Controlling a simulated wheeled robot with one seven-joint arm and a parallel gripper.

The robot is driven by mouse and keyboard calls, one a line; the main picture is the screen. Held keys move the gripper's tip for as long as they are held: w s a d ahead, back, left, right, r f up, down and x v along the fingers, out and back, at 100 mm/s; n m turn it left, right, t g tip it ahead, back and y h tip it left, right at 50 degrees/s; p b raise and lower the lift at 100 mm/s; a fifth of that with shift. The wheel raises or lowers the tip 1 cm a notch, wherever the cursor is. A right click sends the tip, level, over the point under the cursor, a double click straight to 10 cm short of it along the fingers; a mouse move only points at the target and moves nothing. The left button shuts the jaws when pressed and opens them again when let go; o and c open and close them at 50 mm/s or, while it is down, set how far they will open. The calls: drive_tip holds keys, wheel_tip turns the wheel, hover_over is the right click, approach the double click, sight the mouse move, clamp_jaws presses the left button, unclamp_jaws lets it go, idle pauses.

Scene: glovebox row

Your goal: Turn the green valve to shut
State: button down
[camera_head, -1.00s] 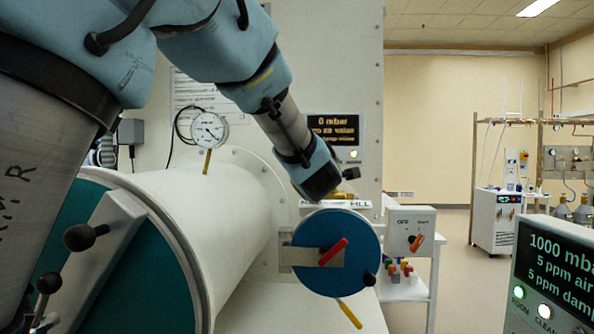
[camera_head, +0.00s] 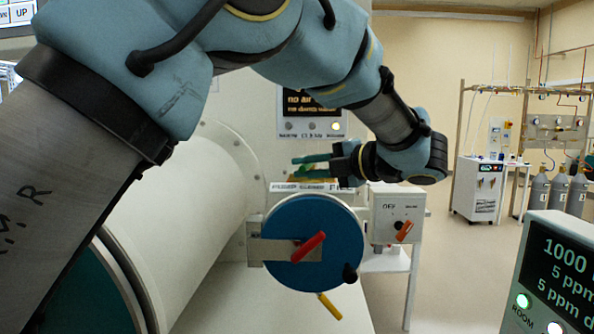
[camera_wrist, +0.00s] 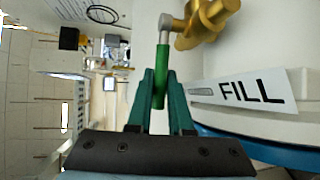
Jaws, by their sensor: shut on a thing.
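The green valve handle (camera_wrist: 160,62) is a green lever on a metal stem, joined to a brass valve body (camera_wrist: 207,20) in the wrist view. My gripper (camera_wrist: 160,82) has its two teal fingers shut on this handle, one on each side. A white label reading FILL (camera_wrist: 252,92) is beside the valve. In the camera_head view my gripper (camera_head: 300,166) points left, just above the blue disc. The handle is hard to tell from the fingers there.
The blue disc (camera_head: 335,243) with a red lever (camera_head: 308,246) is just below my gripper. A switch box with an orange knob (camera_head: 404,231) is at right. A white cylinder (camera_head: 205,185) is at left, and a display panel (camera_head: 565,270) is at lower right.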

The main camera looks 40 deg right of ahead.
drive_tip(key=shift+s+d+n+g+y, duration=0.15)
drive_tip(key=shift+s+d+n+y, duration=0.1)
drive_tip(key=shift+n+y, duration=0.45)
drive_tip(key=shift+s+d+n+g+y, duration=0.2)
drive_tip(key=shift+n+y, duration=0.2)
drive_tip(key=shift+y, duration=0.5)
drive_tip(key=c, duration=1.1)
unclamp_jaws()
drive_tip(key=b+v, duration=0.2)
drive_tip(key=v, duration=0.9)
drive_tip(key=shift+b, duration=0.4)
